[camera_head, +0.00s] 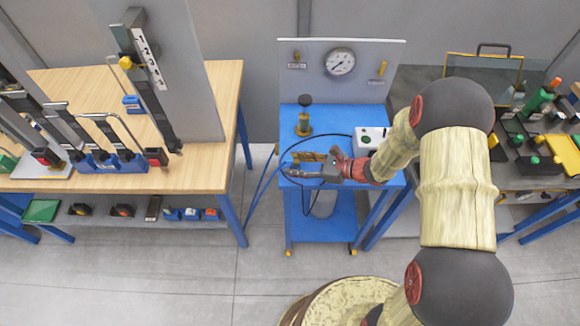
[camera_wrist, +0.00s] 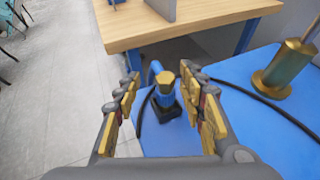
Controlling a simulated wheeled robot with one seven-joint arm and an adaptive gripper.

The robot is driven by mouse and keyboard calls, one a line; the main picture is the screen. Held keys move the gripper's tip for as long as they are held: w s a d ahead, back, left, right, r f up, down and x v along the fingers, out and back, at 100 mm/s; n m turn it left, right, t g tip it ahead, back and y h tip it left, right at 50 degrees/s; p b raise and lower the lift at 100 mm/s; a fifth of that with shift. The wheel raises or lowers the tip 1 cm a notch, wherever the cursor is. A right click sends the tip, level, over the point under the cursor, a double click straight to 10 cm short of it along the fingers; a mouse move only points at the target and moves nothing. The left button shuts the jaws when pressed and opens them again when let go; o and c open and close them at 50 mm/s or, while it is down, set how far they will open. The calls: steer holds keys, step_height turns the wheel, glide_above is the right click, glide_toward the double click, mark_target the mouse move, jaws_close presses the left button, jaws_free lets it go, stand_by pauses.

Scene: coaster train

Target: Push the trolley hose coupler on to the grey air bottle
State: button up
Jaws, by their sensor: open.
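The trolley hose coupler, a small blue body with a brass hexagonal top (camera_wrist: 165,90), stands upright in a dark holder on the blue trolley top (camera_wrist: 230,68), with a hose beside it. My gripper (camera_head: 290,172) is open, its fingers apart on either side of the coupler in the wrist view; I cannot tell whether they touch it. In the head view the gripper is over the trolley's front left corner and the coupler is too small to make out. A grey rounded shape (camera_head: 323,204) under the trolley top may be the grey air bottle; it is partly hidden.
A brass cylinder (camera_wrist: 284,68) with a dark knob stands farther back on the trolley. A gauge panel (camera_head: 365,72) rises behind, and a white box (camera_head: 368,138) sits at right. A wooden bench (camera_head: 222,85) is close on the left. A dark hose loops beside the gripper.

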steer(key=x, duration=0.5)
steer(key=shift+w+r+b, duration=0.1)
steer(key=shift+w+b, duration=0.3)
steer(key=c, duration=0.3)
jaws_close()
